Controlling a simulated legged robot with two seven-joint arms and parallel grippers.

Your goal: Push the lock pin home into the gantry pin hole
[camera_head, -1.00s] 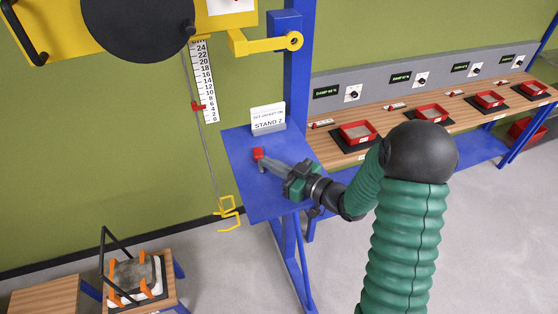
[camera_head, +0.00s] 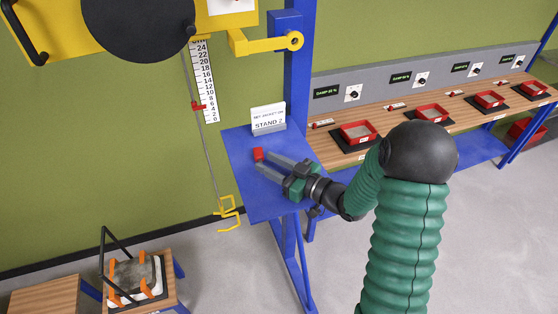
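A small red block-like piece (camera_head: 258,154), which looks like the lock pin's head, is on the blue stand top (camera_head: 250,195); any shaft is hidden or too small to see. My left gripper is not in view.
A sign marked STAND 2 (camera_head: 268,119) stands at the back of the stand top. A yellow hook (camera_head: 228,211) hangs on a cable left of the stand. A caged rock (camera_head: 133,275) sits at lower left. A bench with red trays (camera_head: 358,133) runs to the right.

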